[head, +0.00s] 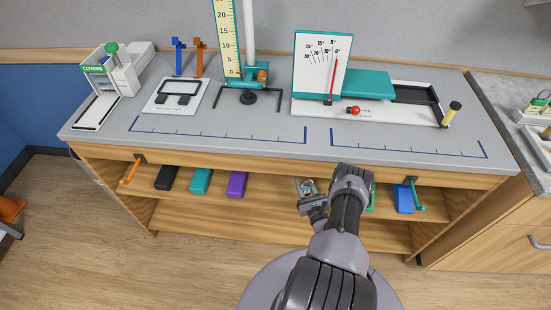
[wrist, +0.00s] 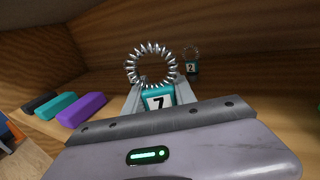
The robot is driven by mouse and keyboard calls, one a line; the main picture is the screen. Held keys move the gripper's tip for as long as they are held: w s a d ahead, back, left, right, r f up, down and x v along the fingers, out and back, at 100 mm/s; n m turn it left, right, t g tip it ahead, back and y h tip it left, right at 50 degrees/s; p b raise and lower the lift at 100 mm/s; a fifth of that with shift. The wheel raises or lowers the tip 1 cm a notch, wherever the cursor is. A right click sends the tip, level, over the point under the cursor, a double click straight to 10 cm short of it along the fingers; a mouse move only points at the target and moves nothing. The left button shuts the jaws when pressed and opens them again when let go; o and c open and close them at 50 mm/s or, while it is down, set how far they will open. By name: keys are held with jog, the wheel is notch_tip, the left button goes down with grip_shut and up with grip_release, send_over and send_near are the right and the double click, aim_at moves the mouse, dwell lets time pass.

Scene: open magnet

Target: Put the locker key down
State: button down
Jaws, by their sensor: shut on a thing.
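The locker key is a teal tag marked 7 (wrist: 158,101) with a silver coil ring (wrist: 150,64) above it. My gripper (wrist: 157,92) is shut on the tag, with a finger on each side. In the head view my gripper (head: 308,189) reaches into the open shelf under the bench top. The key shows there only as a small shiny bit. I cannot tell whether the tag touches the shelf board. A second teal tag marked 2 (wrist: 192,69), with its own coil, is farther back on the shelf.
Black (head: 167,177), teal (head: 201,180) and purple (head: 237,185) blocks lie on the shelf to the left. A blue block (head: 404,199) is to the right. The bench top (head: 240,145) overhangs the shelf. Bare shelf board shows between the purple block and my gripper.

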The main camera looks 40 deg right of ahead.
jog(key=w+a+b, duration=0.1)
jog(key=w+a, duration=0.1)
jog(key=w, duration=0.2)
jog(key=w+a+f+b, duration=0.1)
jog(key=w+a+b, duration=0.1)
jog(key=w, duration=0.3)
jog(key=w+a+b, duration=0.2)
jog(key=w, duration=0.2)
jog(key=shift+w+a+f, duration=0.2)
jog(key=shift+w+f, duration=0.05)
jog(key=shift+f, duration=0.05)
jog(key=shift+w+a+f, duration=0.1)
jog(key=shift+w+f, duration=0.05)
jog(key=shift+w, duration=0.05)
notch_tip(320, 180, down, 3)
jog(key=shift+f+b, duration=0.15)
jog(key=shift+b, duration=1.05)
jog(key=c, duration=1)
grip_release()
